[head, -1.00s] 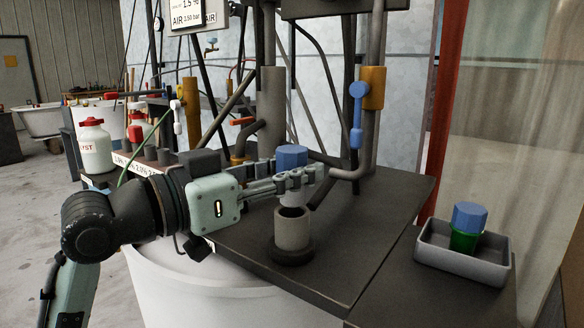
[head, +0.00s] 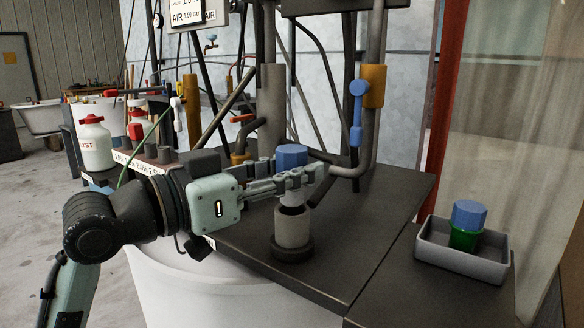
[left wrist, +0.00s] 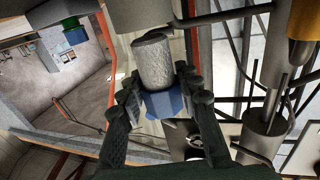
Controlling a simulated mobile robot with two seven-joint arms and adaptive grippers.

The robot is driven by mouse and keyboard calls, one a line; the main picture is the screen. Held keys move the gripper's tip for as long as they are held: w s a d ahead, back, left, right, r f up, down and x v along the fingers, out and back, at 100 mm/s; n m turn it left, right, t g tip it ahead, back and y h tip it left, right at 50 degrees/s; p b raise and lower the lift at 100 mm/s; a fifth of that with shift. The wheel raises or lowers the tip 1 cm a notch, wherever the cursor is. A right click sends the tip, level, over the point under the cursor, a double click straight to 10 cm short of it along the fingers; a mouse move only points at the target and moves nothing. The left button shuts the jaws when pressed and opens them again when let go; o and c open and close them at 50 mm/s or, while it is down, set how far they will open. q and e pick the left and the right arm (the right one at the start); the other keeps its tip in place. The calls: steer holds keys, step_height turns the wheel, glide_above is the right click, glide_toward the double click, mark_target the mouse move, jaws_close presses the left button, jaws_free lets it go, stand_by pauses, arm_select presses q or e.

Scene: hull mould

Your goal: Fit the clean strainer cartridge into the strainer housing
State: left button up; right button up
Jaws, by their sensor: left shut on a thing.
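My left gripper (head: 318,174) is shut on the clean strainer cartridge (head: 292,195), which has a pale grey body and a blue cap (head: 291,156). The cartridge is upright over the grey cylindrical strainer housing (head: 292,230), its lower end close to the dark open mouth. I cannot tell whether it enters the mouth. In the left wrist view the pale mesh cartridge body (left wrist: 154,62) and blue cap (left wrist: 164,103) show between the fingers. A second cartridge, green with a blue cap (head: 469,214), stands in a grey tray (head: 461,262). My right gripper is not in view.
The housing stands on a dark bench top (head: 370,235) crowded by pipes behind. A blue-handled valve (head: 357,112) and a bent grey pipe (head: 350,172) are close behind the gripper. White bottles (head: 94,145) stand at left. The bench is clear between housing and tray.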

mark_target(291, 204)
arm_select(q)
steer(key=shift+f+b, duration=1.65)
steer(key=shift+f, duration=0.85)
steer(key=o, duration=1.3)
steer(key=shift+c, duration=0.2)
steer(key=v, duration=0.7)
steer(key=shift+s+a, duration=0.15)
steer(key=shift+a, duration=0.05)
